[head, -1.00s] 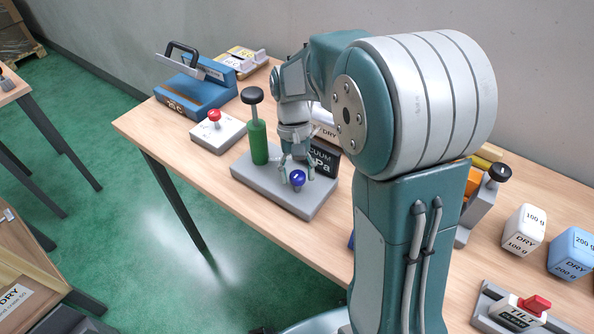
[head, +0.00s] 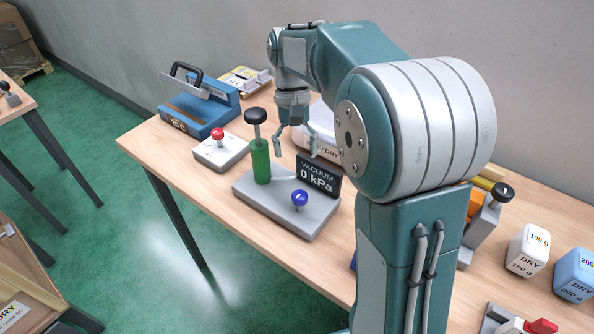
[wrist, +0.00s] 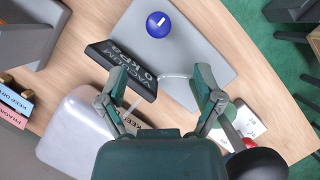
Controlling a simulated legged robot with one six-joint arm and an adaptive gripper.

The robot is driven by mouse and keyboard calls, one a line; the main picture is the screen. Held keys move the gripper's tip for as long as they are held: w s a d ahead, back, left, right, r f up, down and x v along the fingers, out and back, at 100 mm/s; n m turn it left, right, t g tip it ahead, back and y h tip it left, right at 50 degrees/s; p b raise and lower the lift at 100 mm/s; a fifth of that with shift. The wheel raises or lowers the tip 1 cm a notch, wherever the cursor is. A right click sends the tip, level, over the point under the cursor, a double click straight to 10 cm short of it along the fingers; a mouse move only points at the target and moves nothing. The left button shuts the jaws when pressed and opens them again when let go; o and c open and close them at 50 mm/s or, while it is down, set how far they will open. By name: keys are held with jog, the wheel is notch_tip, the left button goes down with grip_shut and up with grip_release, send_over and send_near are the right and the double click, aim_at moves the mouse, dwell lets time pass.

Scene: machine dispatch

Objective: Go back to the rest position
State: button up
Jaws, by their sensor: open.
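My gripper (head: 297,150) is open and empty in the head view. It hangs in the air above the grey vacuum station (head: 262,200), near the black display (head: 319,176) that reads "VACUUM 0 kPa". The blue knob (head: 299,198) stands on the station's base, apart from the fingers. The green pump cylinder (head: 260,161) with its black knob stands at the station's left side. In the wrist view, my open fingers (wrist: 168,98) show with nothing between them, and the blue knob (wrist: 158,24) lies beyond them.
A blue sealer (head: 199,101) and a red-button box (head: 219,151) stand at the left of the table (head: 175,165). A white "DRY" container (head: 318,140) is behind the display. White (head: 528,250) and blue (head: 573,275) weights stand at the right. A grey wall is behind.

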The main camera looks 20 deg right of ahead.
jog(key=shift+v, duration=0.9)
jog(key=s+n+t, duration=0.2)
jog(key=s+t, duration=0.8)
jog(key=s, duration=0.9)
jog(key=shift+a+h, duration=0.35)
jog(key=shift+h, duration=0.05)
